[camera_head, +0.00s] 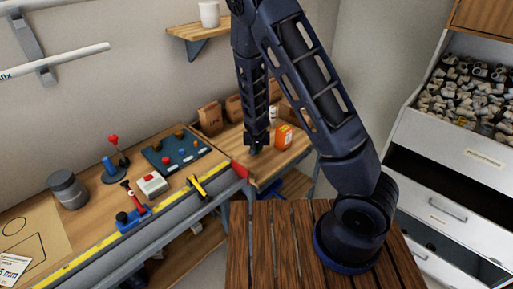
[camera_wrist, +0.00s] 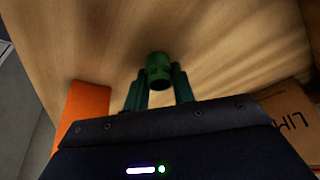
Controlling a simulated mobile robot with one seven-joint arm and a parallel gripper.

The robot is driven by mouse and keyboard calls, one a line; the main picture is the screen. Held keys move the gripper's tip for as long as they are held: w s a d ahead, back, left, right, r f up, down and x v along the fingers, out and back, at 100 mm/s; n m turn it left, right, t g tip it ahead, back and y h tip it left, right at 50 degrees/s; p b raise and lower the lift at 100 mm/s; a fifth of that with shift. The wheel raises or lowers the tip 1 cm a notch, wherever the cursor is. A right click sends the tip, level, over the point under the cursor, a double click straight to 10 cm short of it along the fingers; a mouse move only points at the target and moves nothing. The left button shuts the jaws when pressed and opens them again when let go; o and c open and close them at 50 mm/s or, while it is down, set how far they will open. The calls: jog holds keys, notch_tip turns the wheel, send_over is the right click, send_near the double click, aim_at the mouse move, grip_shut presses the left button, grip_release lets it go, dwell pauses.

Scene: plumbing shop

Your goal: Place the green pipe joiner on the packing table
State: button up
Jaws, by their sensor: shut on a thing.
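My gripper (camera_head: 255,151) points down over the wooden packing table (camera_head: 264,174) in the head view. In the wrist view, the fingers of my gripper (camera_wrist: 159,88) are shut on the green pipe joiner (camera_wrist: 158,67), a short green cylinder with a dark open end. The joiner is above or at the bare wooden top (camera_wrist: 225,50); I cannot tell whether it touches. In the head view the joiner is too small and dark to make out.
An orange box (camera_head: 284,137) stands close to the right of my gripper; it also shows in the wrist view (camera_wrist: 84,108). Cardboard boxes (camera_head: 210,118) stand at the back. A workbench with tools (camera_head: 110,205) adjoins on the left. Bare wood surrounds the joiner.

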jog(key=o, duration=1)
jog(key=shift+f, duration=0.1)
jog(key=shift+c, duration=0.2)
jog(key=v, duration=1.2)
